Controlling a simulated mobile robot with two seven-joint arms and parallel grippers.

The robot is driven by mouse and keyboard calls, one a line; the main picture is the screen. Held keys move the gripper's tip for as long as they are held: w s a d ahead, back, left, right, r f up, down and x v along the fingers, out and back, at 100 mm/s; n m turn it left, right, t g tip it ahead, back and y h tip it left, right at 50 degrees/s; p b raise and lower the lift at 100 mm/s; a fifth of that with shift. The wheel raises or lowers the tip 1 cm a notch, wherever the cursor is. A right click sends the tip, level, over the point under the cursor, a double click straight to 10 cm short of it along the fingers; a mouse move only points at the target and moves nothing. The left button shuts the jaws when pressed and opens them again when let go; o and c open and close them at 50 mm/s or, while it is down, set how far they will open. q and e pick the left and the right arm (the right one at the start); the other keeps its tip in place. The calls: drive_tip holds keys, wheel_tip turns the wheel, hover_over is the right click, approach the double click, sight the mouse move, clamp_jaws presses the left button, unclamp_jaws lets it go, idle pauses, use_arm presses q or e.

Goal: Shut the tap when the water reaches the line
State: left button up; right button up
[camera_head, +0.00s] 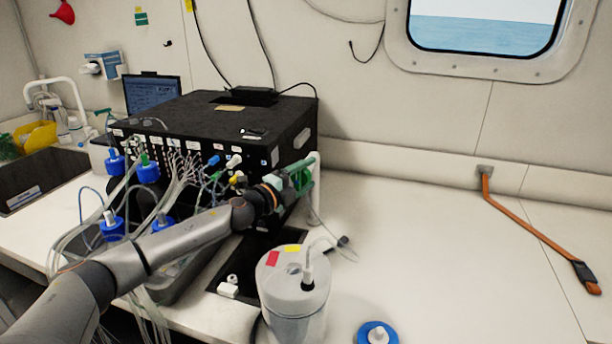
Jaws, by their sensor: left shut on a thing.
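My left gripper (292,184) reaches across to the right front corner of the black box. It is shut on a green fitting (302,175) at a white upright (315,178); the fingers hide much of it, and I cannot tell its handle position. A pale grey canister (294,305) with red and yellow labels on its lid stands below and in front, with a tube at its top. I cannot make out a water level or a line on it. My right gripper is out of view.
The black box (215,115) has many thin tubes in front, running to blue-capped bottles (148,172) in a grey tray. A blue disc (377,333) lies at the front edge. A sink (40,180) is at left.

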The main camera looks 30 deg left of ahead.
use_arm(q)
drive_tip(key=o, duration=1.4)
drive_tip(key=shift+s, duration=0.15)
drive_tip(key=s+b, duration=0.2)
drive_tip(key=s, duration=0.2)
drive_tip(key=s+a+b, duration=0.1)
drive_tip(key=s+b, duration=0.2)
drive_tip(key=s, duration=0.1)
drive_tip(key=s+a+b, duration=0.1)
drive_tip(key=s+b, duration=0.2)
drive_tip(key=s, duration=0.1)
